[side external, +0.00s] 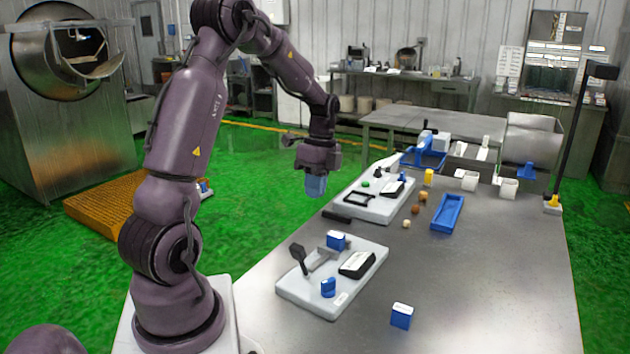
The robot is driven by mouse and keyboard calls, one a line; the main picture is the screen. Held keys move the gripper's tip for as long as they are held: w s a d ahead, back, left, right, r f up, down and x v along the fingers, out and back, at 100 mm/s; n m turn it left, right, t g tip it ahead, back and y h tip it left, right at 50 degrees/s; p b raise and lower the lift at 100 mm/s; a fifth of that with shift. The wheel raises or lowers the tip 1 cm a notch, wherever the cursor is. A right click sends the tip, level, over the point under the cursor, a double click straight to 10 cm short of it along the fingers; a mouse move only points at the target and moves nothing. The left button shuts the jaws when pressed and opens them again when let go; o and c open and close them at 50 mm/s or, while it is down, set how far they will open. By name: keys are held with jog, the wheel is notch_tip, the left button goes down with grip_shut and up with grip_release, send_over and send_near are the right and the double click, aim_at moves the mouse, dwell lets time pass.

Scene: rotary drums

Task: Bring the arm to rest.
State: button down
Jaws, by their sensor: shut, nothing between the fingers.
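My arm is purple and stands at the left of the metal table (480,270). My gripper (317,190) hangs from the wrist with a blue lower part pointing down, near the table's far left edge. It is shut and empty, well apart from the table top and the things on it. The fingers are small in this view.
A light board (300,288) with blue blocks and black parts lies near my base. A second board (382,212) lies behind it. A blue tray (447,213), small brown balls, white cups and a blue block (401,316) are on the table. The right front is clear.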

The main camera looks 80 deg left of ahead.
jog(key=s+d+r+n+t, duration=0.2)
jog(key=d+r+n, duration=0.1)
jog(key=d, duration=0.5)
jog(key=s+d+r+n+t+y, duration=0.1)
jog(key=s+d+r+n+t, duration=0.1)
jog(key=d+r, duration=0.3)
jog(key=s+d+r+n+t, duration=0.3)
jog(key=d+r+n, duration=0.2)
jog(key=d, duration=0.7)
jog(key=shift+s+d, duration=0.15)
jog(key=shift+d, duration=0.15)
